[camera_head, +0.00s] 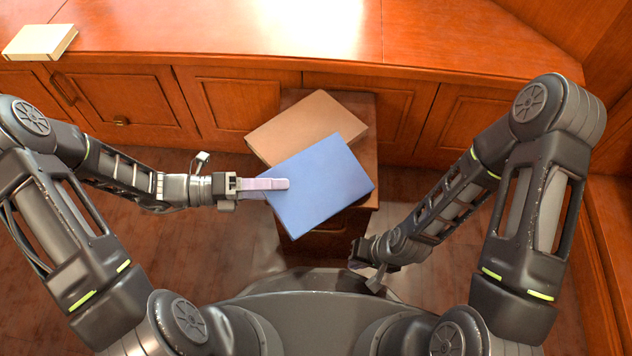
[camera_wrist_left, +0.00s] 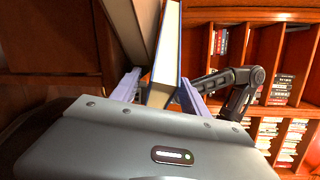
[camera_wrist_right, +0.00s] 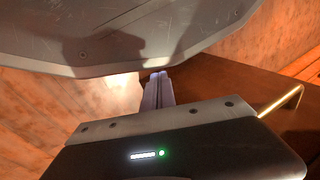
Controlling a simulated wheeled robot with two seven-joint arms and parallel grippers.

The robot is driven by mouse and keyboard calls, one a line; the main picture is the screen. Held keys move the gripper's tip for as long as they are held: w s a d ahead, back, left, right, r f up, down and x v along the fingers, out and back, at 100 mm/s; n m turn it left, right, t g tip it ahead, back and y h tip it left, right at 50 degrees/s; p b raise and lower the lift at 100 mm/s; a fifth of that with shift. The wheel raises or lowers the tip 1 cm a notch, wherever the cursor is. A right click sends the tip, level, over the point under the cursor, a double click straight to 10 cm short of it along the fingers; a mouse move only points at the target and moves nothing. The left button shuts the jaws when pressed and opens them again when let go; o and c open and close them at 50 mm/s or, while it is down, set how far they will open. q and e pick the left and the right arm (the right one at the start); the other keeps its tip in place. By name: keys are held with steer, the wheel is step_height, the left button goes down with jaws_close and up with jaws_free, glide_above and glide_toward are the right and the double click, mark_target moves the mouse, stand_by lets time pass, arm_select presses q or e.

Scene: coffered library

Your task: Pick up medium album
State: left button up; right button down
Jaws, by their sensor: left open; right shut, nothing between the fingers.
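A blue album (camera_head: 318,190) lies partly over a tan album (camera_head: 305,125) on a small wooden stand (camera_head: 362,105). The frames do not label which is the medium one. My left gripper (camera_head: 286,184) is at the blue album's left edge, one finger over its top cover. In the left wrist view the open fingers (camera_wrist_left: 159,80) stand on either side of the blue album (camera_wrist_left: 168,45) and its cream pages, with a gap visible. The tan album (camera_wrist_left: 124,22) is just outside the left finger there. My right gripper (camera_wrist_right: 158,76) is shut and empty, low near my base.
A long wooden counter (camera_head: 250,30) with panelled doors runs behind the stand. A cream book (camera_head: 40,40) lies on it at far left. Bookshelves (camera_wrist_left: 285,75) show in the left wrist view. Wooden floor (camera_head: 180,260) is open left of the stand.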

arm_select(q)
jaws_close()
stand_by(0.5)
stand_by(0.8)
